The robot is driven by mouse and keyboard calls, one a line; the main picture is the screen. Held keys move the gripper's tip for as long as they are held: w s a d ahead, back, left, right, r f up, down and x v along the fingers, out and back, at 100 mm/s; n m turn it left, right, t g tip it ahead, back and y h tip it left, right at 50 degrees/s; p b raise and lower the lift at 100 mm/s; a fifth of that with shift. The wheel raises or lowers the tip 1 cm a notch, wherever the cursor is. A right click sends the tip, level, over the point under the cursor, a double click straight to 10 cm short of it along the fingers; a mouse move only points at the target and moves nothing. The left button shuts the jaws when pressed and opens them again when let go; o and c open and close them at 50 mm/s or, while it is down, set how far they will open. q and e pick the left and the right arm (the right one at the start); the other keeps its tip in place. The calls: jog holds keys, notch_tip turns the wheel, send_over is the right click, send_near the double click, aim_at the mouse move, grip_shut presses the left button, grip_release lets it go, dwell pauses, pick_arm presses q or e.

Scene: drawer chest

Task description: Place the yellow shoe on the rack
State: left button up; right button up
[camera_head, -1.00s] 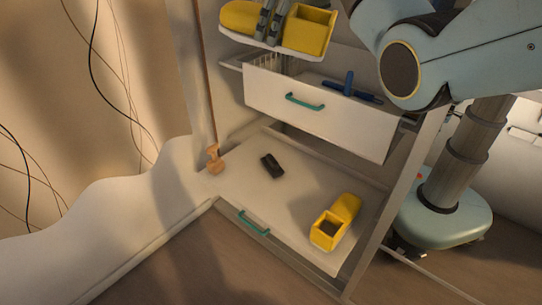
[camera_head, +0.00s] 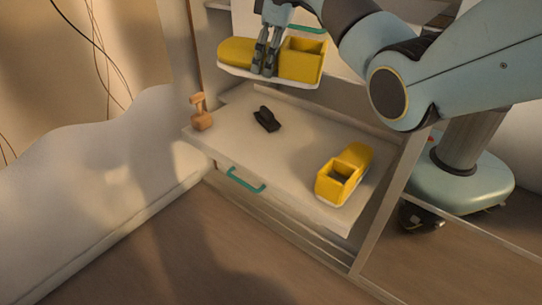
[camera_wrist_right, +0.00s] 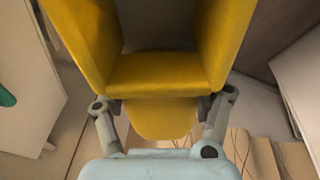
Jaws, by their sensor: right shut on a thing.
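One yellow shoe (camera_head: 303,62) with a pale sole hangs level at the top of the head view. My right gripper (camera_head: 265,66) is shut on its middle, from above. In the right wrist view the shoe's open box-like heel (camera_wrist_right: 165,72) fills the upper middle, with the fingers (camera_wrist_right: 162,110) on both sides. A second yellow shoe (camera_head: 345,172) rests at the right of the pale lower surface (camera_head: 270,165), which has a teal handle. The held shoe is above and behind it in the picture. I cannot tell which part is the rack. My left gripper is out of view.
A black object (camera_head: 266,119) and a small wooden figure-like object (camera_head: 200,112) stand on the pale surface. The surface between the black object and the second shoe is clear. The chest's right side post (camera_head: 385,215) stands near the second shoe.

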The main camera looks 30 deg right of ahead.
jog(key=g+b, duration=0.1)
jog(key=b, duration=0.6)
send_over(270, 167)
notch_tip(270, 167, down, 16)
pick_arm(q)
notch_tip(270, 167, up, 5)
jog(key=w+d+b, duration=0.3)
jog(key=b, duration=0.2)
pick_arm(e)
jog(key=shift+g, duration=0.3)
jog(key=f, duration=0.7)
jog(key=shift+s+d, duration=0.15)
jog(key=shift+d, duration=0.1)
notch_tip(270, 167, down, 3)
jog(key=shift+f+b, duration=0.1)
jog(key=shift+b, duration=0.5)
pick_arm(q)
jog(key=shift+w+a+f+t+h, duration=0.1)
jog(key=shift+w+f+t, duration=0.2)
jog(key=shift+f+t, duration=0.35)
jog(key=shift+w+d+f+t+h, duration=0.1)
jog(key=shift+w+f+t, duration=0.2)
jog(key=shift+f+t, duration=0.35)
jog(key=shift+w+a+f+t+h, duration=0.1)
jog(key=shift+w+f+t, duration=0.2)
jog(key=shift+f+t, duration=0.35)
pick_arm(e)
jog(key=shift+f, duration=0.4)
